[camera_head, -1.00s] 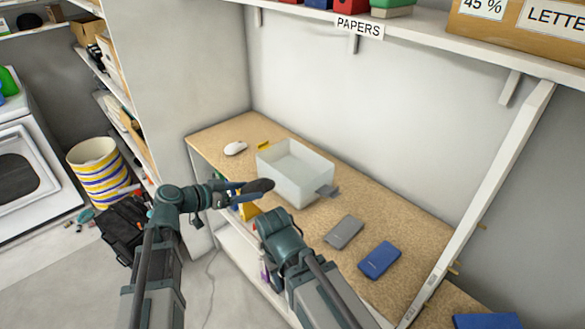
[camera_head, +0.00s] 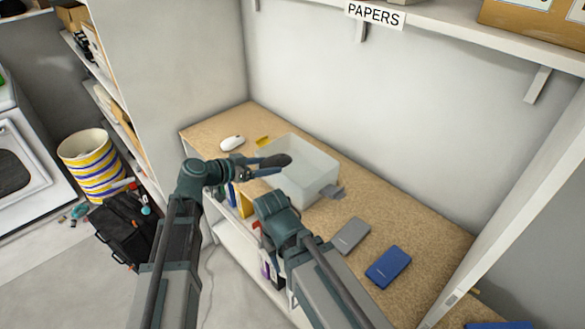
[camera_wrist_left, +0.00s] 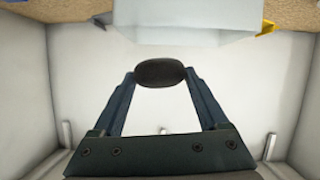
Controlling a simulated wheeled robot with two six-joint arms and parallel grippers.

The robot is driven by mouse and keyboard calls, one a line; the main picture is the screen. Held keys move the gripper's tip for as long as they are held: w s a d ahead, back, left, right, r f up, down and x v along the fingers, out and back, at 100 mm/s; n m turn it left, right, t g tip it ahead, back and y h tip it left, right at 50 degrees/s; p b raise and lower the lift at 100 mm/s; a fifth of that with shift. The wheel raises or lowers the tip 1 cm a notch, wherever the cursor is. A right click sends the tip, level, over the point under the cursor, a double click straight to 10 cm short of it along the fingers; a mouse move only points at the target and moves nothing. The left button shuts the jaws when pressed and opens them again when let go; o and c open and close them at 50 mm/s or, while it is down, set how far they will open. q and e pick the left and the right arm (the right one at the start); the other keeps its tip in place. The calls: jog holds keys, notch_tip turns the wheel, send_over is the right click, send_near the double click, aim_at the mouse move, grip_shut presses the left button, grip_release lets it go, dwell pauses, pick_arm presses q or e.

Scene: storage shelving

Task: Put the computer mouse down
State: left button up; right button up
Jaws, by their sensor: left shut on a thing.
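A dark, rounded computer mouse (camera_head: 275,160) is held in my left gripper (camera_head: 260,168). In the left wrist view the mouse (camera_wrist_left: 160,73) sits between the two fingertips, which press on its sides. A second, white mouse (camera_head: 232,143) lies on the desk (camera_head: 225,122), left of the bin. My right arm's wrist is in front of the bin; its fingers do not show clearly.
A grey device (camera_head: 351,236) and a blue device (camera_head: 388,266) lie right of the bin. A shelf (camera_head: 430,22) overhangs the desk. A striped basket (camera_head: 92,165) and black bag (camera_head: 122,232) stand on the floor.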

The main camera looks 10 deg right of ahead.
aim_at(289, 157)
pick_arm(q)
jog(key=w+d, duration=0.1)
jog(key=d, duration=0.1)
jog(key=w+d, duration=0.1)
jog(key=d, duration=0.2)
jog(key=w+d, duration=0.1)
jog(key=d, duration=0.1)
jog(key=shift+d+f+b, duration=0.15)
jog(key=shift+f+b, duration=0.15)
jog(key=shift+f, duration=0.05)
jog(key=shift+w+d, duration=0.2)
jog(key=shift+d, duration=0.2)
jog(key=f+b, duration=0.3)
jog(key=shift+d+f+b, duration=0.2)
jog(key=shift+f+b, duration=0.1)
